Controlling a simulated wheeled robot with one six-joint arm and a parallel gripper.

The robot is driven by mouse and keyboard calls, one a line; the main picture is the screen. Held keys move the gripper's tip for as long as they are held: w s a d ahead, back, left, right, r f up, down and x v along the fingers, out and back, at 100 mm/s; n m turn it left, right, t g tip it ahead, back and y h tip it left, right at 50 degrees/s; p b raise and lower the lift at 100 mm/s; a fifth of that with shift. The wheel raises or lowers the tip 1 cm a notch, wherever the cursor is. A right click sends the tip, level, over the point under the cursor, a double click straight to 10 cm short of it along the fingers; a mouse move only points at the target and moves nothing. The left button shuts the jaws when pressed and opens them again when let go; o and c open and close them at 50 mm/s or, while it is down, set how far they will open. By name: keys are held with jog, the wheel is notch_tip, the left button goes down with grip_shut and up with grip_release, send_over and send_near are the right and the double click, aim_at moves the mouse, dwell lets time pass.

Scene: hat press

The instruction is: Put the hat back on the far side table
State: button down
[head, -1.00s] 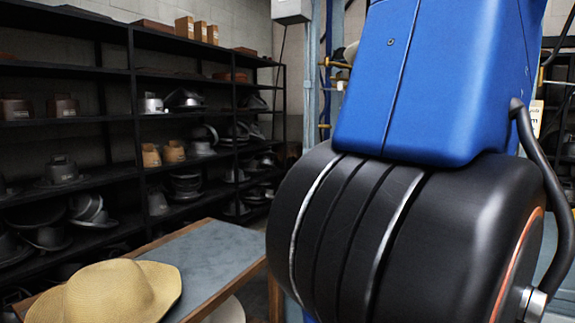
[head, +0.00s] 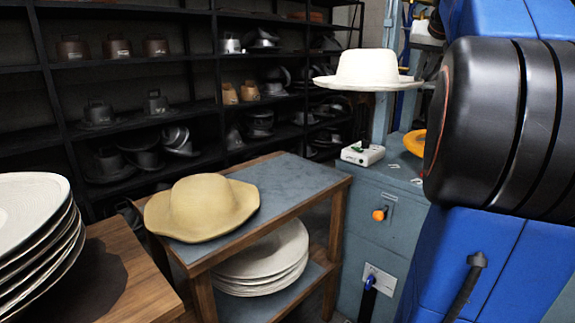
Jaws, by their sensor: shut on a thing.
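A white hat (head: 368,68) is level in the air at the upper right, crown up, with nothing visible under it. Its right brim reaches toward my arm. My gripper (head: 424,72) is at that right brim edge, mostly hidden behind my black arm joint, and it is shut on the hat. The side table (head: 285,177) has a grey-blue top and wooden frame and stands below and left of the hat. A tan hat (head: 203,207) lies on the left part of its top. The right part of the top is bare.
Wide white discs (head: 265,262) are stacked on the side table's lower shelf. Another stack (head: 35,215) stands on a wooden table (head: 120,265) at the left. A blue-grey cabinet (head: 385,195) with an orange knob stands right of the side table. Dark shelves (head: 140,60) line the back.

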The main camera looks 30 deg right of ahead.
jog(key=w+a+f+n+y, duration=0.1)
jog(key=w+a+f, duration=0.4)
jog(key=w+f, duration=0.2)
jog(key=w+a+f+n+t+y, duration=0.1)
jog(key=w+a+f, duration=0.4)
jog(key=f, duration=0.7)
jog(key=w+a+f+n, duration=0.1)
jog(key=w+a+f, duration=0.4)
jog(key=w+f, duration=0.4)
jog(key=shift+w+f+n+y, duration=0.3)
jog(key=shift+f+y, duration=0.1)
jog(key=shift+f, duration=2.25)
jog(key=c, duration=1.9)
grip_release()
jog(key=shift+s+r, duration=0.1)
